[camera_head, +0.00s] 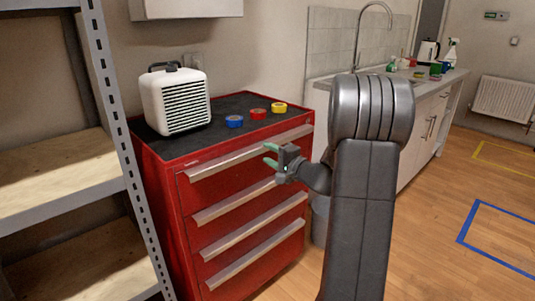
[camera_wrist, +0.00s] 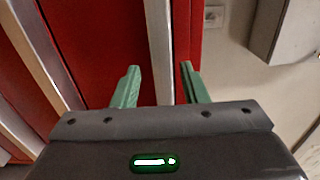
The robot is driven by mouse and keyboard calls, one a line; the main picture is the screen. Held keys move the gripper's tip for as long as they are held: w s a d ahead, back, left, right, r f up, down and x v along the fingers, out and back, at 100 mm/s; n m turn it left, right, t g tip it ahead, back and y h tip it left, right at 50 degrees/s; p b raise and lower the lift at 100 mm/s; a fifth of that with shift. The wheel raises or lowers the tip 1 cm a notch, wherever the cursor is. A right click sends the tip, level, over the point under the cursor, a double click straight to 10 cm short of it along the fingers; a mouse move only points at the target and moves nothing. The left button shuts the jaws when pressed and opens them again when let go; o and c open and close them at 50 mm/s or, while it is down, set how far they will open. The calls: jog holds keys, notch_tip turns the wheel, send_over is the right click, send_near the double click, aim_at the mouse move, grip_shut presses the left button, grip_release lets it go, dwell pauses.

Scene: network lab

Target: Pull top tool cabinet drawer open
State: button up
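The red tool cabinet (camera_head: 165,200) stands left of centre with several drawers, all appearing shut. The top drawer (camera_head: 215,192) has a long pale handle (camera_head: 225,161) along its upper edge. My gripper (camera_head: 270,155) is at the right half of this handle, fingers pointing at the cabinet front. In the wrist view my gripper (camera_wrist: 160,87) is open, with one green finger on each side of the top handle (camera_wrist: 160,45). Gaps show between the handle and both fingers. How deep the fingertips reach past the handle is unclear.
A white heater (camera_head: 178,100) and tape rolls (camera_head: 258,113) sit on the cabinet top. A metal shelf (camera_head: 125,150) stands close on the left. A sink counter (camera_head: 430,95) is behind on the right. Open wooden floor (camera_head: 450,200) lies to the right.

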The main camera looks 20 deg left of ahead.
jog(key=shift+w+a, duration=0.25)
jog(key=shift+a, duration=0.4)
grip_shut()
jog(key=shift+d+f, duration=0.1)
jog(key=shift+d, duration=0.05)
